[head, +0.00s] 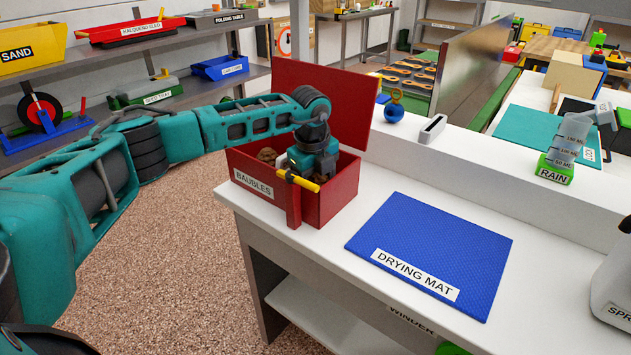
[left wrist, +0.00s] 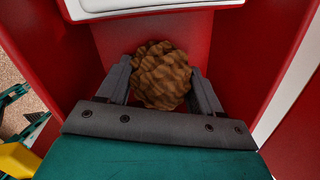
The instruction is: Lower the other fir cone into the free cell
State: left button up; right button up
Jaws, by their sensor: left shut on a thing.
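The red box labelled BAUBLES (head: 330,205) stands open on the white bench, its lid raised at the back. One brown fir cone (head: 267,154) shows in its left part. My left gripper reaches down into the right part of the box. In the left wrist view my left gripper (left wrist: 162,82) is shut on a brown fir cone (left wrist: 160,72), with a finger on either side. Red walls stand around this cone. The fingertips are hidden in the head view, and I cannot tell whether the cone touches the floor. My right gripper is not in view.
A blue drying mat (head: 430,250) lies clear to the right of the box. A blue bauble (head: 394,110) and a grey-white slotted block (head: 432,128) stand on the ledge behind. The raised red lid (head: 325,100) is close behind my left wrist.

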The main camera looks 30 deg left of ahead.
pick_arm(q)
jog(key=o, duration=1.1)
jog(key=shift+f, duration=0.1)
jog(key=shift+f, duration=0.1)
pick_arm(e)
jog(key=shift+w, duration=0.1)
pick_arm(q)
jog(key=shift+s, duration=0.1)
notch_tip(320, 180, up, 13)
jog(key=s+p, duration=0.1)
jog(key=shift+s+d, duration=0.3)
jog(key=shift+s, duration=0.1)
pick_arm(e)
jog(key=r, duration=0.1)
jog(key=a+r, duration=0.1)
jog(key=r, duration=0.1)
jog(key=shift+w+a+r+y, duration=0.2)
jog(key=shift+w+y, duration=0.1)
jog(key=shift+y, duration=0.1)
pick_arm(q)
jog(key=shift+s, duration=0.1)
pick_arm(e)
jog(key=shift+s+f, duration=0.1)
